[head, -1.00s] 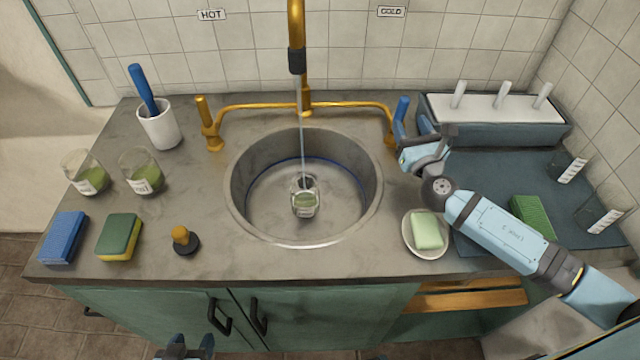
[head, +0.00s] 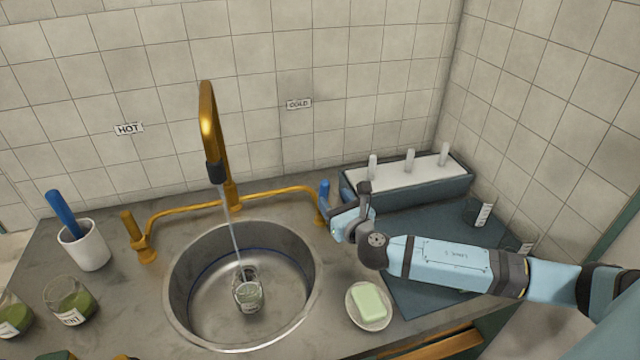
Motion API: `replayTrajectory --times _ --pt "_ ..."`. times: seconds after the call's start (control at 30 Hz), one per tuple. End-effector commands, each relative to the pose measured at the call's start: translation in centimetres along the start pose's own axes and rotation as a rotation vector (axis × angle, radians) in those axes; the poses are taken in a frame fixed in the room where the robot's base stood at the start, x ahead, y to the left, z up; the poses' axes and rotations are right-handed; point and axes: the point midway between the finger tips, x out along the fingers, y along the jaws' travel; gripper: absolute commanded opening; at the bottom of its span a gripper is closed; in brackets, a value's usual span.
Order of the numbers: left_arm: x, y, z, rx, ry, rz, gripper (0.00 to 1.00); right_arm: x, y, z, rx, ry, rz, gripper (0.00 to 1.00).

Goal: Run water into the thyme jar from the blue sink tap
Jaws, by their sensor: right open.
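A thin stream of water (head: 233,235) falls from the brass spout (head: 208,125) to the jar's mouth. The blue tap handle (head: 323,196) stands at the right end of the brass pipe, near the COLD sign. My right gripper (head: 345,213) is open, just right of the blue handle; I cannot tell whether it touches it. My left gripper is out of view.
A brass tap handle (head: 133,230) stands on the left. Two jars with green contents (head: 70,300) (head: 12,316) and a white cup (head: 84,246) are at the left. A soap dish (head: 358,318) lies below my right forearm. A dark rack (head: 410,186) stands behind it.

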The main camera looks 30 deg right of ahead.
Motion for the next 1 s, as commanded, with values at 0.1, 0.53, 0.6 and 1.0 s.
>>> replayTrajectory --times 0.1,0.53,0.6,1.0 --pt "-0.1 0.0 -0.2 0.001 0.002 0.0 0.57 2.7 0.0 0.2 0.001 -0.003 -0.001 0.52" --pt "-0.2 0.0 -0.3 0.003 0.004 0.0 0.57 7.3 0.0 0.0 -0.001 0.0 0.0 0.52" --pt "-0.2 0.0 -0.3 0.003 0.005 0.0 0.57 7.4 0.0 0.0 -0.001 0.0 0.0 0.52" --pt "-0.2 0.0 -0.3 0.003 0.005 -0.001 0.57 7.4 0.0 0.0 -0.001 0.0 0.0 0.03"
